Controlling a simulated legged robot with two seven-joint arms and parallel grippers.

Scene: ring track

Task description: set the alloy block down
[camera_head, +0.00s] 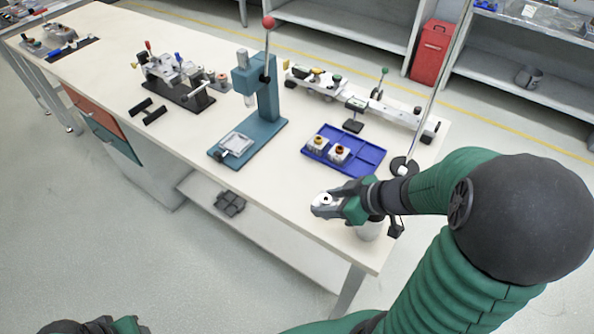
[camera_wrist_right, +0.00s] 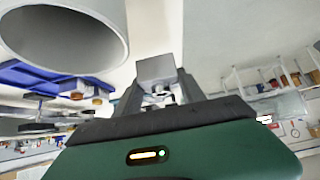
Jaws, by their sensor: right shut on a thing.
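My right gripper (camera_head: 338,204) is over the front right part of the bench, left of and below the blue tray (camera_head: 371,164). It is shut on the alloy block, a small silvery grey block that shows between the fingers in the right wrist view (camera_wrist_right: 156,68). In the head view it is small at the fingertips, and I cannot tell whether it touches the bench top. My left gripper is not in view.
A white cylinder (camera_head: 369,232) stands beside my right gripper, partly hidden by it; it looms in the wrist view (camera_wrist_right: 66,40). A teal press (camera_head: 268,103) stands left of the tray, a rail fixture (camera_head: 360,102) behind it. Bare bench top (camera_head: 275,180) lies left of the gripper.

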